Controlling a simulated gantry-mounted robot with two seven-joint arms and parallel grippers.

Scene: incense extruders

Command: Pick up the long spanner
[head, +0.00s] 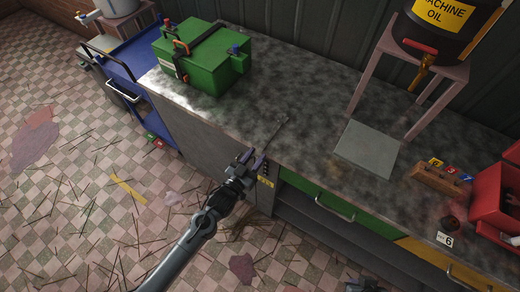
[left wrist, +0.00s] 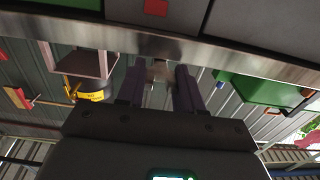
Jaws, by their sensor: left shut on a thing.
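The long spanner (head: 275,132) is a thin grey tool, hard to make out against the mottled grey worktop. It reaches from my left gripper (head: 252,162) up and to the right over the worktop's front edge. My left gripper is shut on its near end. In the left wrist view, the two dark fingers (left wrist: 161,82) stand either side of a small blurred piece of the spanner (left wrist: 160,72). I cannot tell whether the spanner's far end touches the worktop. My right gripper is not in view.
A green box (head: 208,70) stands on the worktop (head: 310,85) at the left. A grey plate (head: 367,148), an oil drum (head: 440,35) on a stand, a wooden block (head: 440,182) and a red bin (head: 497,200) are to the right. A blue cart (head: 125,65) stands far left.

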